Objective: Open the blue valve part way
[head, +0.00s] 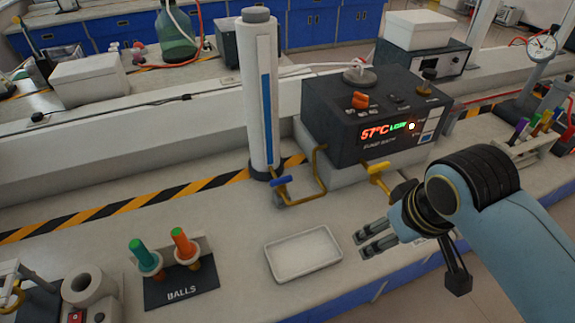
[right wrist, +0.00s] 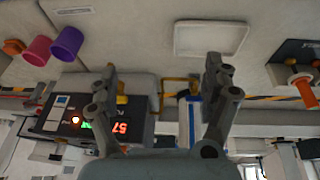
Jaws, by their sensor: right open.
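The blue valve handle (head: 281,182) sits on a brass pipe at the foot of a white column (head: 261,90) with a blue stripe. The handle lies roughly sideways in the head view. My right gripper (head: 369,242) is open and empty, to the right of and nearer than the blue valve, apart from it. In the right wrist view its two fingers (right wrist: 161,72) are spread, with the brass pipe (right wrist: 180,81) beyond them. I cannot make out the blue handle clearly there. My left gripper is not in view.
A yellow valve (head: 378,168) is close behind my right gripper, under a dark box (head: 375,115) reading 57°C. A white tray (head: 303,253) lies on the bench in front of the blue valve. A BALLS rack (head: 181,289) with green and orange pieces stands left.

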